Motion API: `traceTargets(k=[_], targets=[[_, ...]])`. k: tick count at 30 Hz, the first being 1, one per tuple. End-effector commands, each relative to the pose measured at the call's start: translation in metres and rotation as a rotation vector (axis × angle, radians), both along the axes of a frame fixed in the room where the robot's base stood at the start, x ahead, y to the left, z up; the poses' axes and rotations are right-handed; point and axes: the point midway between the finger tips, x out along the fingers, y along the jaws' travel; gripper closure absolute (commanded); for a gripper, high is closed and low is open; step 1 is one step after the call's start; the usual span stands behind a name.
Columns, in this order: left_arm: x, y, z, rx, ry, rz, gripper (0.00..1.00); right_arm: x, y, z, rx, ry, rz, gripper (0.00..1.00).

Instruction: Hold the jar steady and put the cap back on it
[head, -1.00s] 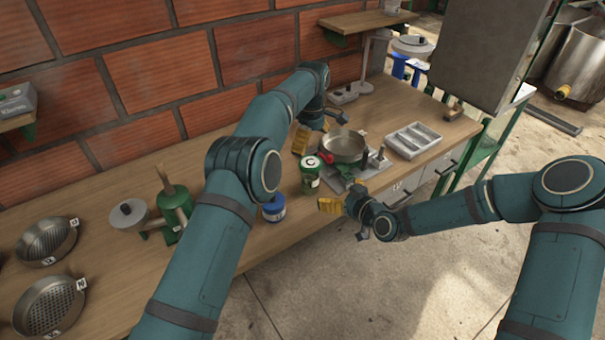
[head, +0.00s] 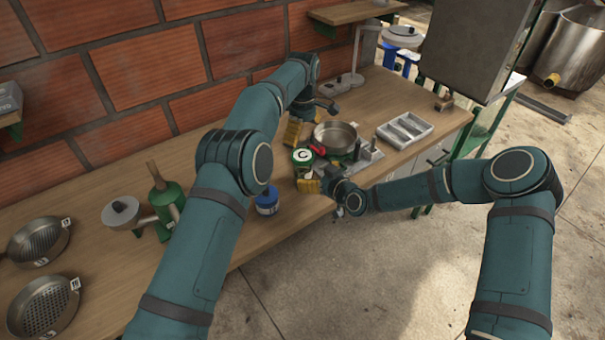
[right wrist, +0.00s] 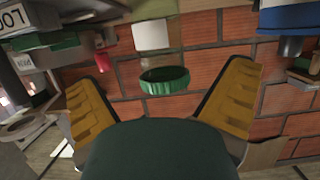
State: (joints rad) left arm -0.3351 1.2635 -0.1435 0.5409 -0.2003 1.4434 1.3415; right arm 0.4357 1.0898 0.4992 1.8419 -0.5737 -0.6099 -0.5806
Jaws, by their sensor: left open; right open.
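The jar (head: 304,168) stands on the bench left of the pan, its top a green disc with a white C, the cap (head: 302,155). In the right wrist view the ribbed green cap (right wrist: 164,82) lies beyond the fingers, near a pale label (right wrist: 152,35). I cannot tell whether it is seated. My left gripper (head: 293,133) is open behind the jar, partly hidden. My right gripper (head: 309,186) is open in front of the jar, close to it; its yellow fingers (right wrist: 163,95) are apart in the wrist view. A dark green rounded shape between their bases is unclear.
A metal pan (head: 335,137) is right of the jar, with a red item (head: 317,149) beside it. A blue jar (head: 267,202) stands to the front left. A grey divided tray (head: 405,130) is further right. Bare bench (head: 110,263) lies left.

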Motion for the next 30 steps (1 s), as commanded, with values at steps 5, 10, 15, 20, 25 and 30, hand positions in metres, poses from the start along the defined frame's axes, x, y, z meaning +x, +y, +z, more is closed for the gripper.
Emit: traceTargets(k=[5,10,15,20,25,30], targets=[[0.000,0.000,0.000,0.000,0.000,0.000,0.00,0.025,0.019,-0.010,0.002,0.000,0.001,0.00],[0.000,0.000,0.000,0.000,0.000,0.000,0.00,0.042,0.032,-0.016,0.001,0.000,0.000,0.00],[0.000,0.000,0.000,0.000,0.000,0.000,0.00,0.052,0.038,-0.020,0.001,-0.001,0.000,0.00],[0.000,0.000,0.000,0.000,0.000,0.000,0.00,0.054,0.039,-0.021,0.000,0.000,0.000,0.00],[0.000,0.000,0.000,0.000,0.000,0.000,0.00,0.054,0.039,-0.021,0.000,0.000,0.000,0.00],[0.000,0.000,0.000,0.000,0.000,0.000,0.00,0.054,0.039,-0.021,0.000,0.000,0.000,0.50]])
